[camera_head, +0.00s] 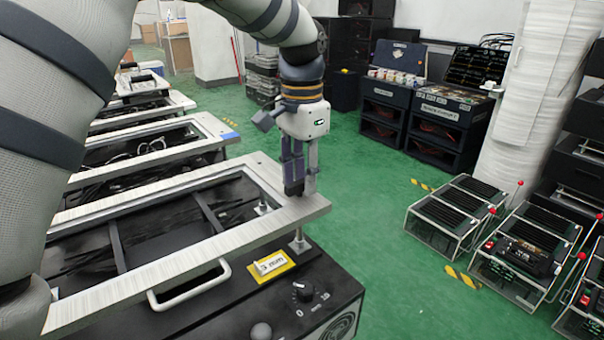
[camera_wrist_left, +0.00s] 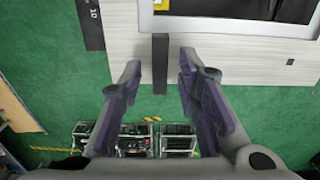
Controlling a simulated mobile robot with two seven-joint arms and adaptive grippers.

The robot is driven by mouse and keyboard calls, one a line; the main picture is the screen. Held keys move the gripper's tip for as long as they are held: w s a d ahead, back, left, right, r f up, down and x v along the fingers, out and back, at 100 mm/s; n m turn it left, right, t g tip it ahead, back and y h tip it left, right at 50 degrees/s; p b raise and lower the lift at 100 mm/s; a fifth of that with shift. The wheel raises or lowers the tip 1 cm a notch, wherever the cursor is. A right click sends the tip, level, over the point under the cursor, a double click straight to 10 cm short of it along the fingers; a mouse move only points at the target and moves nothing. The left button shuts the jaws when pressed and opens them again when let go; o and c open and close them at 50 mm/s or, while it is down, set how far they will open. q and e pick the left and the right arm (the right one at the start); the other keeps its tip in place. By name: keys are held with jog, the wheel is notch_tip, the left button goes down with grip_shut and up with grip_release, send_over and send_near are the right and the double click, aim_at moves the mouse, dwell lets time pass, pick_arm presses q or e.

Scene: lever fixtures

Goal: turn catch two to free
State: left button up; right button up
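My left gripper (camera_head: 299,183) points down at the right corner of the nearest metal-framed fixture (camera_head: 190,278). In the left wrist view the gripper (camera_wrist_left: 160,75) is open, its two fingers on either side of a dark upright bar (camera_wrist_left: 160,60). The bar looks like a catch lever at the edge of the pale frame (camera_wrist_left: 215,48). Gaps show between the bar and both fingers. Its number and marked positions cannot be read. In the head view the fingers largely hide it. My right gripper is in neither view.
A knob marked 0 and 10 (camera_head: 303,291), a yellow-backed label (camera_head: 270,266) and a handle (camera_head: 190,285) are on the fixture's front. More framed fixtures (camera_head: 150,140) stand behind. Wire-framed units with red-tipped levers (camera_head: 520,250) stand right.

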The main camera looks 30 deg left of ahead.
aim_at(302, 181)
pick_arm(q)
notch_tip(302, 181, up, 12)
dwell(0.6)
